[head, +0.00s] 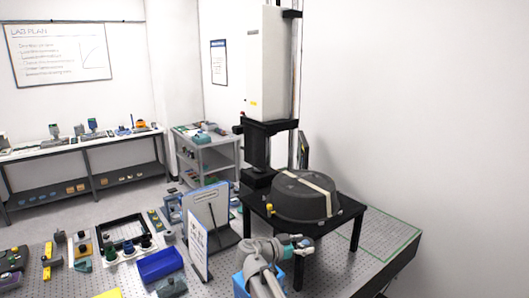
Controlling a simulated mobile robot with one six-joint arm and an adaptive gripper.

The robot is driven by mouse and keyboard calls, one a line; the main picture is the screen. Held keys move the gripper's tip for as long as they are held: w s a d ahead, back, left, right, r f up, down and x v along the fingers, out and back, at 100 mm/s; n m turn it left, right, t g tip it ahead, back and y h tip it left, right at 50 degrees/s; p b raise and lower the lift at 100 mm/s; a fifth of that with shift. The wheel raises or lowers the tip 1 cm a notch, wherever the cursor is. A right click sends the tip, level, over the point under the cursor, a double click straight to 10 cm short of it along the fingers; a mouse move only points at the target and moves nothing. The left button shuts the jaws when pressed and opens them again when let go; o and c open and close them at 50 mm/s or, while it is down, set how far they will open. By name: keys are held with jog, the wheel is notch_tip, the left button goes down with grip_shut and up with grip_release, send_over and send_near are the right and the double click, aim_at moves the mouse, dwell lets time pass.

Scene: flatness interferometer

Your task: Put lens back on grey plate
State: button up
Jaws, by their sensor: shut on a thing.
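My gripper (302,243) is small in the head view, at the front edge of a black stand. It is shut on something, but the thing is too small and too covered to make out. A large dark round body (305,197) with a beige strap across its top sits on the black stand (345,212), just behind my gripper. I cannot pick out the lens for sure. I cannot tell which surface is the grey plate.
The stand is on a perforated optical table (370,250) below a tall white and black column (268,70). Left of my arm are an upright panel (207,207), a white sheet (198,246), a blue bin (160,264) and a black frame (122,232). The table's right side looks clear.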

jog(key=shift+s, duration=0.3)
jog(key=shift+s+f+b, duration=0.2)
jog(key=shift+f+b, duration=0.05)
jog(key=shift+b, duration=0.1)
jog(key=shift+w+f+b, duration=0.25)
jog(key=shift+f+b, duration=0.25)
jog(key=shift+f, duration=0.15)
jog(key=shift+s+f+b, duration=0.2)
jog(key=shift+f+b, duration=0.3)
jog(key=shift+b, duration=0.05)
notch_tip(320, 180, down, 12)
jog(key=b, duration=1.2)
jog(key=shift+f, duration=0.25)
